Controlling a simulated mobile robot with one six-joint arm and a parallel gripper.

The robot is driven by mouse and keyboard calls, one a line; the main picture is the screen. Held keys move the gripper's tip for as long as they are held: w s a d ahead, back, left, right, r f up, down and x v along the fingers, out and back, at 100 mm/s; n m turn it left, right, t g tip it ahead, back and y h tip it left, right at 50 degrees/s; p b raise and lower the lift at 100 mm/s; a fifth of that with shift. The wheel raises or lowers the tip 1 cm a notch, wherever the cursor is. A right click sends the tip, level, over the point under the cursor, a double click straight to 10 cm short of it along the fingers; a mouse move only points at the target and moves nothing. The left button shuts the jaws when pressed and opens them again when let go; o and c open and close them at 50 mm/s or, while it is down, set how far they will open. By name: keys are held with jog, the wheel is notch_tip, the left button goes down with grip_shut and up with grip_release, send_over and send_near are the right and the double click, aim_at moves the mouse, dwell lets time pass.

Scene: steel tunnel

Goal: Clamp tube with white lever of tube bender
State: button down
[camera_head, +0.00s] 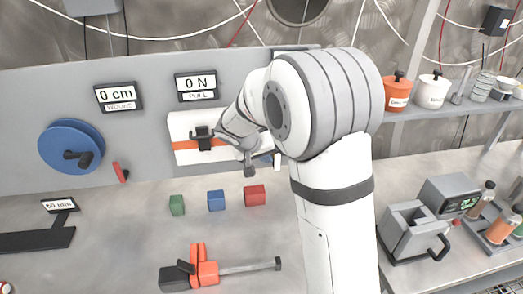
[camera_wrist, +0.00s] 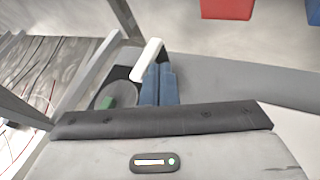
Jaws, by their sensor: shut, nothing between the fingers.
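In the wrist view a white lever (camera_wrist: 147,60) stands up beside blue blocks (camera_wrist: 160,85), seemingly the tube bender. Next to them is a grey round part with a green piece (camera_wrist: 107,101) on it. My gripper (camera_head: 249,168) is shut and empty, pointing down by the back panel. I see it touching nothing, but the gap to the lever cannot be judged. A tube in the bender cannot be made out.
Green (camera_head: 177,205), blue (camera_head: 216,200) and red (camera_head: 255,195) blocks stand on the bench. An orange and dark device (camera_head: 205,272) with a grey bar lies in front. A blue reel (camera_head: 70,146) is on the panel (camera_head: 140,150). A grey machine (camera_head: 412,232) stands right.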

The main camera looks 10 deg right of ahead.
jog(key=shift+w+d+f, duration=0.2)
jog(key=shift+d+f, duration=0.1)
jog(key=shift+f, duration=0.2)
jog(key=shift+d, duration=0.1)
jog(key=shift+r+y, duration=0.15)
jog(key=shift+y, duration=0.15)
